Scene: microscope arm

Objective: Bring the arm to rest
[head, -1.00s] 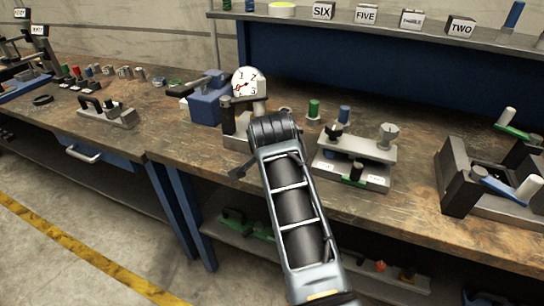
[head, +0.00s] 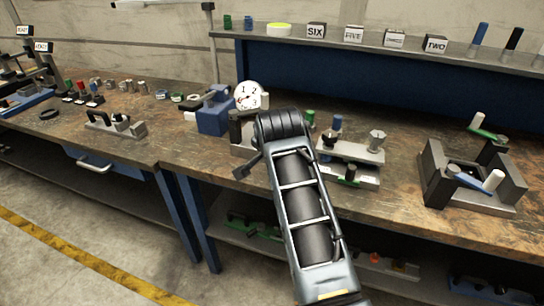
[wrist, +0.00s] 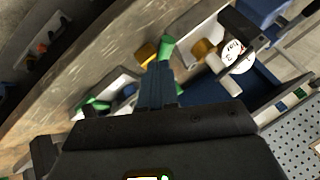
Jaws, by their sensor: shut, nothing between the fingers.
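My arm (head: 305,205) reaches over the workbench from the bottom of the head view, bent at a dark joint (head: 280,123). My gripper (wrist: 158,75) shows in the wrist view, its blue-grey fingers together with nothing between them. Its tips point toward a green cylinder (wrist: 167,47) and a yellow part (wrist: 147,52); I cannot tell whether they touch. In the head view the arm hides most of the gripper.
A dial (head: 249,96) and a blue block (head: 215,113) stand just left of the arm. A grey fixture (head: 350,155) is close on its right, a dark-walled fixture (head: 433,180) farther right. A shelf (head: 370,45) with labelled blocks runs behind. The bench's front right is clear.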

